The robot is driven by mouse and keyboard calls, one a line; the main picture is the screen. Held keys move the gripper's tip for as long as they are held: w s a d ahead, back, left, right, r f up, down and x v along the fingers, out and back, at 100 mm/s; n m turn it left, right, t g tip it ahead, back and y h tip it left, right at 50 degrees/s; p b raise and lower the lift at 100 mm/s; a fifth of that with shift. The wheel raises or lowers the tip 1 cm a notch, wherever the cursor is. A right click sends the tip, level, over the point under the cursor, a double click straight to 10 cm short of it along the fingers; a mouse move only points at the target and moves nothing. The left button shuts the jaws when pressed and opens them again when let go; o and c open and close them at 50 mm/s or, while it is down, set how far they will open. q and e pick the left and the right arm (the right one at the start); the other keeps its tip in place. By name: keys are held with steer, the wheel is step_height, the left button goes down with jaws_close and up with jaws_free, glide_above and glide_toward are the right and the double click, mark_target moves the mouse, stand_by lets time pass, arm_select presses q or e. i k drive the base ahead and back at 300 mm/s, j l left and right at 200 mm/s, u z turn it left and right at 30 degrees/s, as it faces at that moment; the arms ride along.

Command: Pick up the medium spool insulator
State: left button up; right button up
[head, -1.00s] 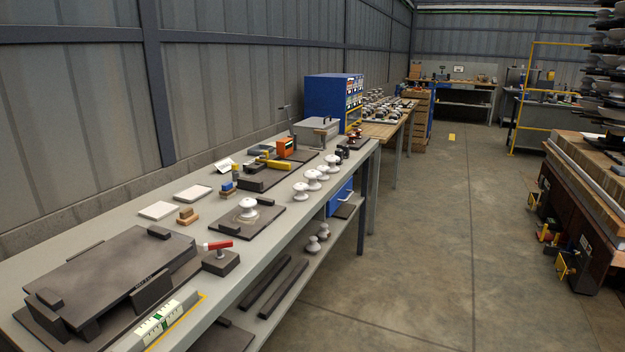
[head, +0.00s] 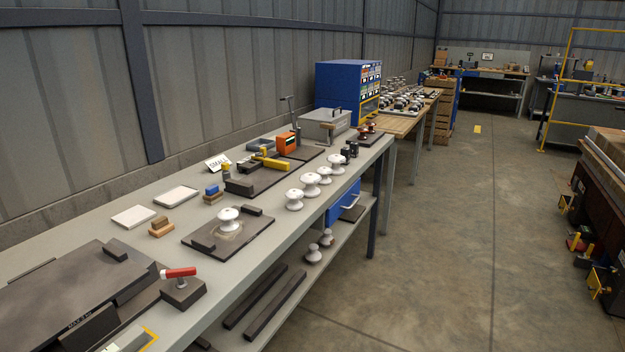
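Several white spool insulators stand upright in a row along the front edge of the grey bench (head: 262,240). The nearest insulator (head: 294,200) looks the largest. Behind it stand a second insulator (head: 311,184), a third insulator (head: 325,175) and a further one (head: 337,162). Another white insulator (head: 228,219) stands on a dark plate (head: 206,254) on the bench. I cannot tell from the view which one is the medium spool. Neither of my grippers is in view.
A red-handled tool (head: 180,284) and a large dark plate (head: 65,300) lie at the near end. A grey box (head: 326,125) and a blue cabinet (head: 336,88) stand farther back. White insulators (head: 314,253) sit on the lower shelf. The floor (head: 440,220) right of the bench is open.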

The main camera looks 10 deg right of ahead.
mark_target(310, 178)
steer(key=i+l, duration=0.25)
steer(key=i+l+u, duration=0.1)
steer(key=l, duration=0.35)
steer(key=i+l+u, duration=0.1)
steer(key=i+l, duration=0.4)
steer(key=l, duration=0.2)
steer(key=i+l+u, duration=0.1)
steer(key=i+l, duration=0.15)
steer(key=l, duration=0.15)
steer(key=i+l, duration=0.15)
steer(key=l, duration=0.2)
steer(key=i+l+u, duration=0.1)
steer(key=l, duration=0.3)
steer(key=i+l+u, duration=0.1)
steer(key=i+l, duration=0.2)
steer(key=l, duration=0.1)
